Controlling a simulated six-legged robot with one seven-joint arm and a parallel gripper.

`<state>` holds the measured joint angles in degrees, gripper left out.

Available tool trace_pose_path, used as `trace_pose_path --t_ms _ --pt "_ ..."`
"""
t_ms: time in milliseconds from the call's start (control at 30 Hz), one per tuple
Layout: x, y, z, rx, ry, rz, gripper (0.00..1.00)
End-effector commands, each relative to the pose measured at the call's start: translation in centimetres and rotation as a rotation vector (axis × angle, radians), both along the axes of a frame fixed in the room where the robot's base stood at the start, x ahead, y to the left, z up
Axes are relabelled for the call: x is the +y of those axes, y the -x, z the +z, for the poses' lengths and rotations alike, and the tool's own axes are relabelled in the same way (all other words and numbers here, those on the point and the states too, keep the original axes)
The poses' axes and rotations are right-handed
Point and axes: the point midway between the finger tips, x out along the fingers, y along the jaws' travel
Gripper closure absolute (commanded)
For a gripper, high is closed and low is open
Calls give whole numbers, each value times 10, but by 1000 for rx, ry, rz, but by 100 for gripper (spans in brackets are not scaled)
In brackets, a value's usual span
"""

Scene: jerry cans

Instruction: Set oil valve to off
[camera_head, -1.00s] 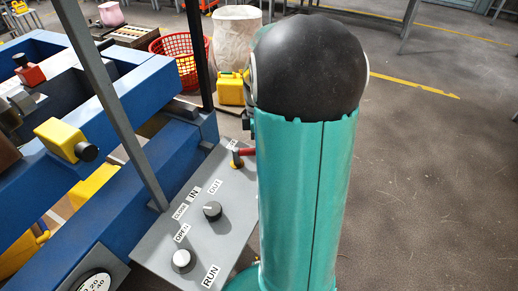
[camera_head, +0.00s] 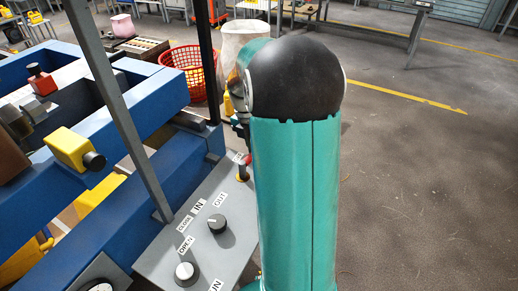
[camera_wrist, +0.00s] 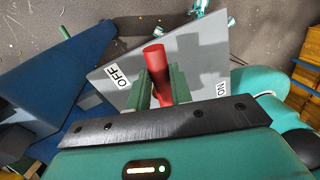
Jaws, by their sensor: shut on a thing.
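The oil valve's red handle (camera_wrist: 157,65) stands between the two green fingers of my gripper (camera_wrist: 161,88) in the wrist view. My gripper is shut on it. The OFF label (camera_wrist: 119,75) is left of the handle and the ON label (camera_wrist: 220,90) is right of it; the handle lies between the two. In the head view the valve's small post (camera_head: 242,173) shows at the far end of the grey panel (camera_head: 190,240), and my teal arm hides most of the handle and my gripper.
Two round knobs, one near the OUT label (camera_head: 216,223) and one near OPEN (camera_head: 187,272), sit on the panel. A grey upright bar (camera_head: 125,115) and blue frame (camera_head: 110,215) stand left. A red basket (camera_head: 185,68) is behind. Floor on the right is open.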

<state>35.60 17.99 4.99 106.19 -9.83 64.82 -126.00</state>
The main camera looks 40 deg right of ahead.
Motion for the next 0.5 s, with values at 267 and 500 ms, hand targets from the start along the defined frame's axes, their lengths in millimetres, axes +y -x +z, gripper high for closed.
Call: trace_pose_path --t_ms 267,500 --pt "3 -10 1 -3 2 137 100" --pt "5 -13 1 -3 1 180 100"
